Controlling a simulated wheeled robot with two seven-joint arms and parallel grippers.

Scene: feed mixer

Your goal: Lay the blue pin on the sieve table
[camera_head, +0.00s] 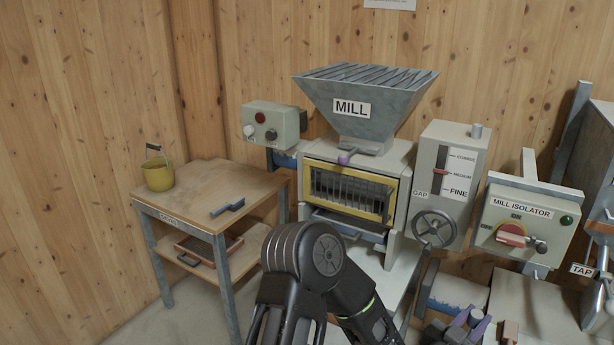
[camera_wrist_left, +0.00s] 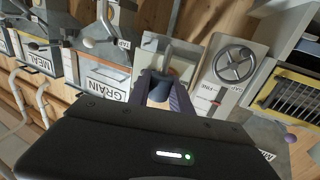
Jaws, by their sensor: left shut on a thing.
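The wooden-topped table (camera_head: 190,184) on grey legs stands at the left in the head view; its small front label is hard to read. I take it as the sieve table. My left gripper (camera_head: 468,322), with purple fingers, is at the bottom right of the head view, below the isolator and far from the table. It is shut on a small blue-grey thing, which I take as the blue pin; it shows between the fingertips (camera_wrist_left: 166,90) in the left wrist view as the pin (camera_wrist_left: 158,91). Most of the pin is hidden. My right gripper is not in view.
A yellow bucket (camera_head: 158,175) and a blue-grey tool (camera_head: 227,207) are on the table, with bare top around them. The mill (camera_head: 364,100), gap handwheel (camera_head: 433,228) and isolator box (camera_head: 521,222) stand between table and gripper or near it. My black left arm crosses the lower middle.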

